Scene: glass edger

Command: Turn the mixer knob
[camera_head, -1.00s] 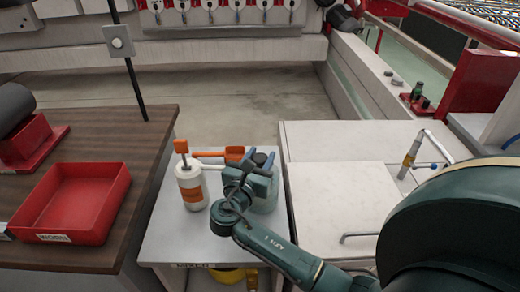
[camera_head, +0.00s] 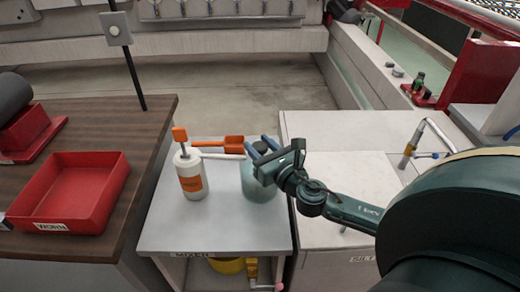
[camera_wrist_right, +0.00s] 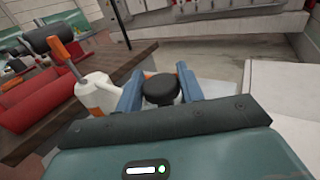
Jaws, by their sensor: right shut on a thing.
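The mixer is a grey-green, jar-like body (camera_head: 258,188) at the right edge of a small grey stand with a partly legible front label. Its black round knob (camera_wrist_right: 160,90) sits on top. My right gripper (camera_head: 264,148) reaches in from the right at the top of the mixer. In the right wrist view its two blue fingers (camera_wrist_right: 160,92) stand on either side of the knob, shut on it. In the head view the gripper hides most of the knob. My left gripper is in neither current view.
A white bottle with an orange label (camera_head: 191,177) stands close left of the mixer. An orange-and-white brush-like tool (camera_head: 222,149) lies behind. A red tray (camera_head: 70,226) is on the brown bench. A white counter with a tap (camera_head: 410,150) is at right.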

